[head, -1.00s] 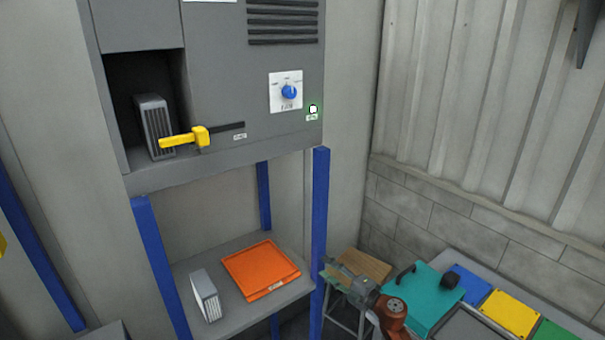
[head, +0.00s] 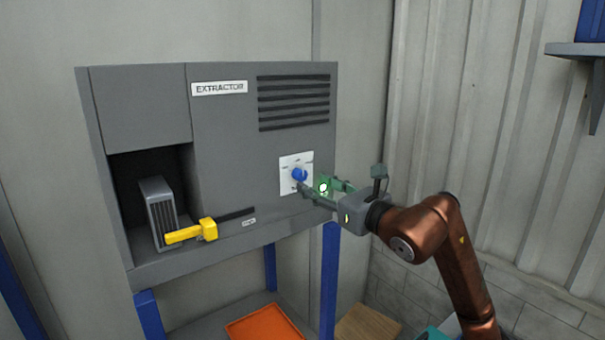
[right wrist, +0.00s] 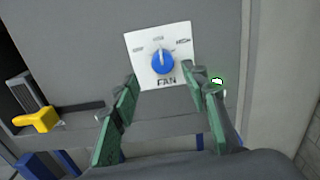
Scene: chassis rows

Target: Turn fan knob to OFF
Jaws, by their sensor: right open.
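The blue fan knob (head: 299,174) sits on a white plate (head: 285,184) on the front of the grey extractor cabinet (head: 230,140). In the right wrist view, the knob (right wrist: 162,62) shows above the word FAN, its pale pointer mark aimed up toward the middle label. The small labels are too blurred to read surely. My right gripper (head: 313,186) is open, its green-sided fingers reaching toward the knob from the right. In the right wrist view, the fingers (right wrist: 159,76) stand apart, below and to either side of the knob, with nothing between them. My left gripper is not in view.
A yellow slide handle (head: 207,229) and a grey filter (head: 158,212) in an open bay are at left. An orange tray (head: 262,325) lies below.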

